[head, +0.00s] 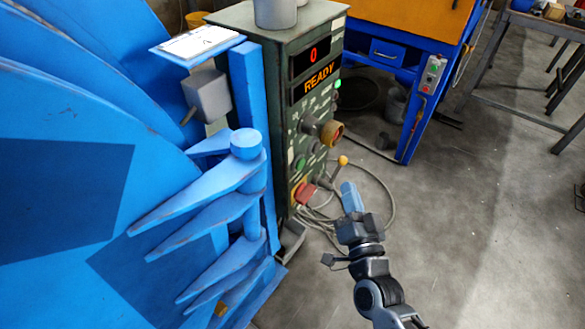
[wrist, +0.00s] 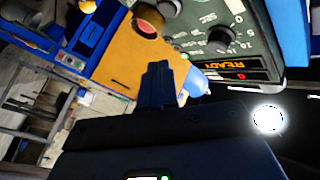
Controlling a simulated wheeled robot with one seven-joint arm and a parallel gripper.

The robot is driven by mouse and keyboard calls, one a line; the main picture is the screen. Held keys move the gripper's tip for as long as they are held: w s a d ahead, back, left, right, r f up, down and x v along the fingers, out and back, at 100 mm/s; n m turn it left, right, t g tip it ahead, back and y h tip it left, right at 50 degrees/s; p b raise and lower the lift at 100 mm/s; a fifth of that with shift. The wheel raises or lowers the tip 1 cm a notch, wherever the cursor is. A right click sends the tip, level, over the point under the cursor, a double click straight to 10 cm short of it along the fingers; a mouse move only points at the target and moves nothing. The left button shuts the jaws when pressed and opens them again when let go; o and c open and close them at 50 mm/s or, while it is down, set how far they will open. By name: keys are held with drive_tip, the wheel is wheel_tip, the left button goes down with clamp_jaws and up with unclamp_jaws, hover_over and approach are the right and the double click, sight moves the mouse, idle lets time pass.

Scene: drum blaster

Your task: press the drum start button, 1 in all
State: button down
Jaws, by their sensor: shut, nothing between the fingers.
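The drum control cabinet (head: 290,105) is dark green and stands beside the large blue drum housing (head: 90,150). Its panel has a display reading 0 and READY, a green button (head: 300,162), and a red-and-yellow mushroom knob (head: 331,133). I cannot read which control is labelled start. My gripper (head: 351,195) is shut and empty, in front of and to the right of the panel's lower part, apart from it. In the wrist view my shut fingers (wrist: 158,72) point past the panel (wrist: 225,30), which shows upside down with dials; the mushroom knob (wrist: 147,24) is near them.
Blue hinge arms (head: 205,215) jut out left of the cabinet. A yellow-tipped lever (head: 343,160) sticks out low on the panel near my gripper. Loose cable (head: 385,190) lies on the floor. An orange and blue machine (head: 405,45) stands behind.

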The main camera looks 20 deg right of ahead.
sight(300, 164)
drive_tip(key=shift+a, duration=0.1)
drive_tip(key=w+a+p, duration=0.1)
drive_tip(key=w+a, duration=0.4)
drive_tip(key=w, duration=0.2)
drive_tip(key=shift+p, duration=0.35)
drive_tip(key=shift+w, duration=0.15)
idle(2.0)
drive_tip(key=shift+w+a, duration=0.2)
drive_tip(key=shift+w, duration=0.05)
